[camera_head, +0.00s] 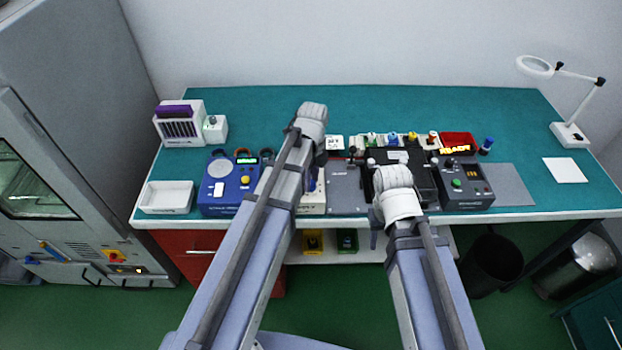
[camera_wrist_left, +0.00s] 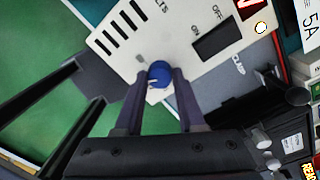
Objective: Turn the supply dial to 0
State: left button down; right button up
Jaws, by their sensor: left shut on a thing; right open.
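The supply is a cream box (camera_head: 312,209) near the bench's front edge, mostly hidden behind my left arm in the head view. In the left wrist view its cream panel (camera_wrist_left: 125,62) carries slots, a dark ON/OFF switch (camera_wrist_left: 218,42) and part of a red display (camera_wrist_left: 247,8). The blue round supply dial (camera_wrist_left: 159,73) sits between the tips of my left gripper (camera_wrist_left: 160,82), which is shut on it. The dial's setting is not readable.
A blue instrument (camera_head: 230,188) and white tray (camera_head: 166,198) stand left of the supply. A grey plate (camera_head: 346,190), black fixture (camera_head: 410,172) and dark box with a green button (camera_head: 462,185) stand to its right. The back of the teal bench (camera_head: 400,105) is clear.

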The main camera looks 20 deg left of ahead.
pick_arm(q)
jog(key=shift+n, duration=0.4)
jog(key=n, duration=0.5)
jog(key=shift+n, duration=0.4)
jog(key=n, duration=0.7)
jog(key=shift+a+h, duration=0.1)
jog(key=shift+h, duration=0.2)
jog(key=n, duration=0.6)
jog(key=shift+s+n+t, duration=0.1)
jog(key=shift+n+t, duration=0.2)
jog(key=n, duration=0.6)
jog(key=shift+n, duration=0.4)
jog(key=c, duration=0.5)
grip_release()
